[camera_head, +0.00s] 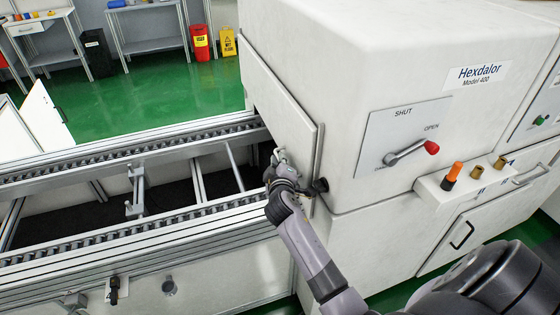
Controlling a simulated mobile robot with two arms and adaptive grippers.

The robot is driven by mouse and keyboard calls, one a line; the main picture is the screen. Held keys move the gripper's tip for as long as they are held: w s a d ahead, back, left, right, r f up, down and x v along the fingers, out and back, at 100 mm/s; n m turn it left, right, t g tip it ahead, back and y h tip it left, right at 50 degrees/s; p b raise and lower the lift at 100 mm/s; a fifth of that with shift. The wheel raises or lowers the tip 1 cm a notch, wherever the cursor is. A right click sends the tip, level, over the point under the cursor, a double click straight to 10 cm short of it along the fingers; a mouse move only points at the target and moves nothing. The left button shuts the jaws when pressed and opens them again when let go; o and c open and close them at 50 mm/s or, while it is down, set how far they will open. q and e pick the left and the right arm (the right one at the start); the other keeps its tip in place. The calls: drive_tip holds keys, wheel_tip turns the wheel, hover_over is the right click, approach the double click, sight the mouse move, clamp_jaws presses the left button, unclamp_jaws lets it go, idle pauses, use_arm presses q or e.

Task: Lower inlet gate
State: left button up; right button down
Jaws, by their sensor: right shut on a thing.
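The inlet gate (278,98) is a flat white panel on the left side of the large white machine (370,50). It stands upright, with its lower edge above the conveyor and a dark opening under it. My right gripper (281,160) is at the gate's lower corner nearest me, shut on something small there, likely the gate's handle. The gripper itself hides most of what it holds. My left gripper is not in view.
The roller conveyor (120,160) runs from the left into the opening. A red-knobbed lever (408,152) sits on a SHUT/OPEN plate, its knob toward OPEN. An orange-topped knob (453,174) stands on a ledge to the right. Green floor (150,92) lies clear behind.

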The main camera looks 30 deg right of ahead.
idle(0.7)
wheel_tip(320, 180, down, 13)
drive_tip(key=b, duration=1.1)
drive_tip(key=shift+s+f, duration=0.1)
drive_tip(key=shift+s+a+f, duration=0.1)
drive_tip(key=shift+s+a, duration=0.05)
drive_tip(key=c, duration=1.7)
unclamp_jaws()
drive_tip(key=shift+f, duration=0.1)
